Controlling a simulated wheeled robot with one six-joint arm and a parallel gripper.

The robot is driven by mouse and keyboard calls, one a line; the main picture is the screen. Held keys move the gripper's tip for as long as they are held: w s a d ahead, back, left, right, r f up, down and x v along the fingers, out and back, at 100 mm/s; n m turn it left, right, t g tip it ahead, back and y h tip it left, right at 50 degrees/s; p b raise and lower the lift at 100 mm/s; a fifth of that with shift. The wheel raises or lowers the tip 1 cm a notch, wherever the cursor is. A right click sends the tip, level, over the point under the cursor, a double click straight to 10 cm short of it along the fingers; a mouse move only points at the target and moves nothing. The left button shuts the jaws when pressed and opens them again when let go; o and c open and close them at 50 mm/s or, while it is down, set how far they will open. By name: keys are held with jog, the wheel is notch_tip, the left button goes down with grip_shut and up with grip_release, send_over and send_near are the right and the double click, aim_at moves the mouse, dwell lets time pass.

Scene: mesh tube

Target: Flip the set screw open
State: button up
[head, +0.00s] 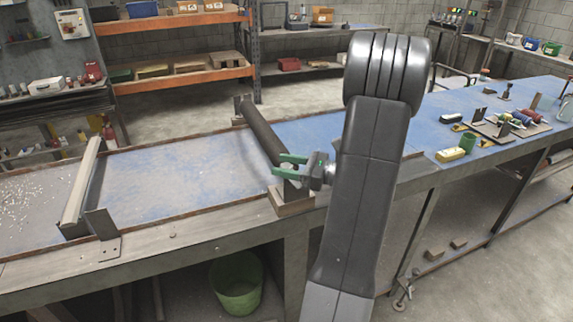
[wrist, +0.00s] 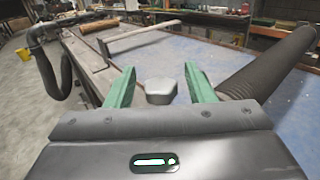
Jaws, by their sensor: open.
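My gripper (head: 278,164) is at the near end of the dark tube (head: 262,132), above the bracket (head: 291,197) at the bench's front edge. Its two green fingers are apart. In the wrist view, a grey faceted knob (wrist: 161,91), which looks like the set screw, sits between the fingers of my gripper (wrist: 160,72), with a gap visible on each side. The ribbed tube (wrist: 268,66) runs off to the upper right, just beyond the right finger. The knob cannot be made out in the head view, and its lower part is hidden in the wrist view.
A second crossbar (head: 82,185) stands at the left on the blue bench (head: 165,178). A black hose (wrist: 55,60) hangs at the left in the wrist view. The bench surface between the bars is mostly clear.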

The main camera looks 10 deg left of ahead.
jog(key=shift+c, duration=0.2)
jog(key=c, duration=0.9)
jog(key=shift+m+t, duration=0.8)
jog(key=shift+t, duration=0.5)
jog(key=o, duration=0.9)
jog(key=shift+o, duration=0.2)
